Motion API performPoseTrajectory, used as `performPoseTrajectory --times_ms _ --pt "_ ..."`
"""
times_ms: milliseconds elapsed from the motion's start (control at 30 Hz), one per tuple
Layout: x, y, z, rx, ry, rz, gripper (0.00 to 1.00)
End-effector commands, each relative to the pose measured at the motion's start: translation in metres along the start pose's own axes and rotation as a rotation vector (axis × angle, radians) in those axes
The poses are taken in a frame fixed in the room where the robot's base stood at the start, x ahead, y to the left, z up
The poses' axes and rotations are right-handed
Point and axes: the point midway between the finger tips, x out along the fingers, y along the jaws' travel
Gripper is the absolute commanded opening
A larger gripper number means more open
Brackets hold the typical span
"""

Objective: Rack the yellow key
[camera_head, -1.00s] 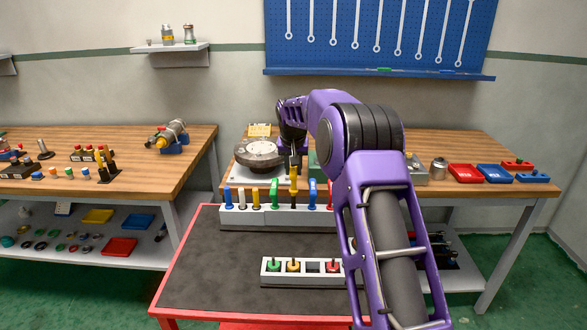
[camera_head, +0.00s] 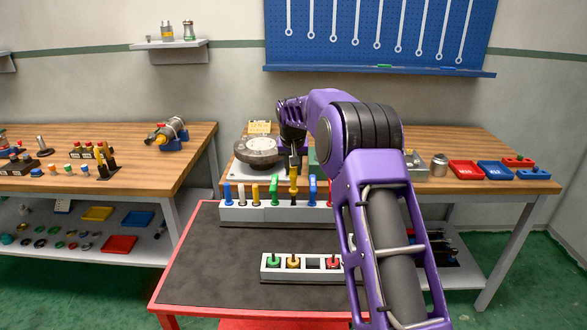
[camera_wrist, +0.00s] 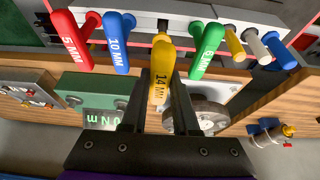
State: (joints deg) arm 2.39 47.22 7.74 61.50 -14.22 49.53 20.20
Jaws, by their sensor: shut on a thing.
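The yellow key (camera_head: 293,188), marked 14 MM in the wrist view (camera_wrist: 161,75), is upright in my gripper (camera_wrist: 161,88). My gripper is shut on its handle, with one dark finger on each side. The key is at the grey rack (camera_head: 240,212), between a green key (camera_head: 275,188) and a blue key (camera_head: 313,190). Its lower end meets the rack's top in the head view. I cannot tell how deep it sits in a slot. In the wrist view, the green 8 MM key (camera_wrist: 207,50) and the blue 10 MM key (camera_wrist: 119,42) flank it.
The rack also holds a red key (camera_wrist: 72,40), a thinner yellow key (camera_wrist: 234,43), a white key and another blue key. A white block (camera_head: 268,274) with coloured knobs lies nearer on the dark cart top (camera_head: 200,270). My arm hides the cart's right side.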

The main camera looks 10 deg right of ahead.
Motion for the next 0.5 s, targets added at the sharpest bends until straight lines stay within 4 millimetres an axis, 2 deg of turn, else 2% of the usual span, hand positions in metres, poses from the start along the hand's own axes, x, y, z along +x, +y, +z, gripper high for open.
performPoseTrajectory --times_ms 500 --pt "0.0069 -0.0001 0.0029 0.000 0.001 0.000 0.00"
